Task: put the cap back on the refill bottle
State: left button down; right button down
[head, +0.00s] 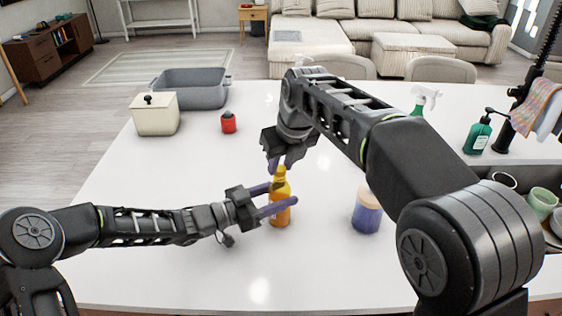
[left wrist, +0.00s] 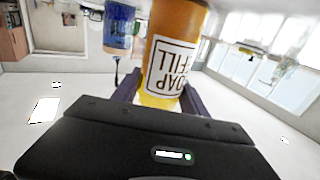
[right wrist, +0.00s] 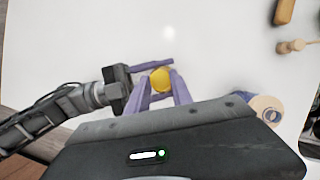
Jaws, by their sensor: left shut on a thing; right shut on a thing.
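The refill bottle (head: 279,212) is orange-yellow and stands upright on the white island top. Its white label shows upside down in the left wrist view (left wrist: 172,65). My left gripper (head: 283,197) is shut on the bottle's body from the left. My right gripper (head: 281,164) points down over the bottle's top and is shut on the yellow cap (right wrist: 160,79). The cap (head: 279,173) is right at the bottle's neck, in line with it; I cannot tell whether it is seated. The right fingers partly hide it, and the neck is not visible from above.
A jar with blue-purple contents (head: 367,213) stands to the right of the bottle. A red jar (head: 228,123), a cream lidded canister (head: 155,116) and a grey tub (head: 192,90) stand at the back left. A green soap bottle (head: 478,134) is by the sink at right. The front counter is clear.

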jog(key=shift+f, duration=0.35)
jog(key=c, duration=1.1)
grip_release()
jog(key=shift+r, duration=0.1)
jog(key=shift+r, duration=2.15)
jog(key=o, duration=0.5)
